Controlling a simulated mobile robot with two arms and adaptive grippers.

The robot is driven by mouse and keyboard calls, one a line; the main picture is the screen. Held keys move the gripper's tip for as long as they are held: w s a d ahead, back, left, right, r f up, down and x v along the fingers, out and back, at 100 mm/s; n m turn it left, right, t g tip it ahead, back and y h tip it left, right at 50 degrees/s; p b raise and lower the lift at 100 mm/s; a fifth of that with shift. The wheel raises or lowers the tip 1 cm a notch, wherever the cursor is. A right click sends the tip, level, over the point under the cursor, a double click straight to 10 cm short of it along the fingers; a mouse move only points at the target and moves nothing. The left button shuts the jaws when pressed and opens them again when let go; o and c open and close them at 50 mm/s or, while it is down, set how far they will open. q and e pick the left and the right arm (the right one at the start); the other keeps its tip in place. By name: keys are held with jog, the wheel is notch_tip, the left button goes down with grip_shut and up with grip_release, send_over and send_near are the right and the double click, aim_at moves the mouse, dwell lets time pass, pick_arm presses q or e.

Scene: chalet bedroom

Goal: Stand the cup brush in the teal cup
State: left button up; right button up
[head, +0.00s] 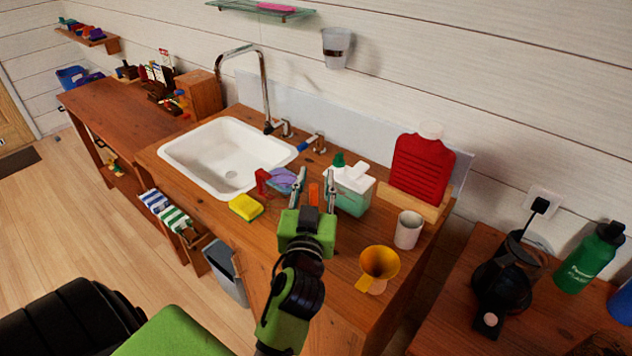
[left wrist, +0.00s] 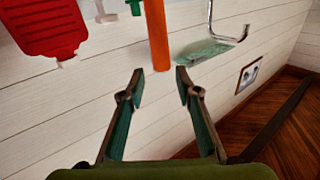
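My left gripper (head: 314,180) is over the counter right of the sink, fingers pointing toward the wall. Its fingers are apart, with nothing gripped between them in the left wrist view (left wrist: 157,78). An upright orange stick (head: 313,194), possibly the cup brush's handle, shows between the fingers in the head view. In the left wrist view the orange stick (left wrist: 157,35) ends near the gap, beyond the fingertips. A teal-and-white container (head: 350,202) stands just right of the gripper. I cannot tell whether it is the teal cup. The brush head is hidden. My right gripper is not in view.
A pale cup (head: 408,230) and a yellow funnel (head: 379,264) stand to the right. A red ribbed bottle (head: 421,168) stands behind. The white sink (head: 214,187) is empty.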

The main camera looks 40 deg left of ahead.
pick_arm(q)
jog(key=v, duration=0.8)
jog(key=shift+d+f, duration=0.2)
jog(key=shift+f, duration=0.1)
jog(key=shift+w, duration=0.2)
jog(key=w+a+n, duration=0.1)
jog(key=w+a, duration=0.2)
jog(key=w, duration=0.3)
jog(key=shift+w+a+r+g+p, duration=0.3)
jog(key=shift+w+r+p, duration=0.05)
dwell(0.3)
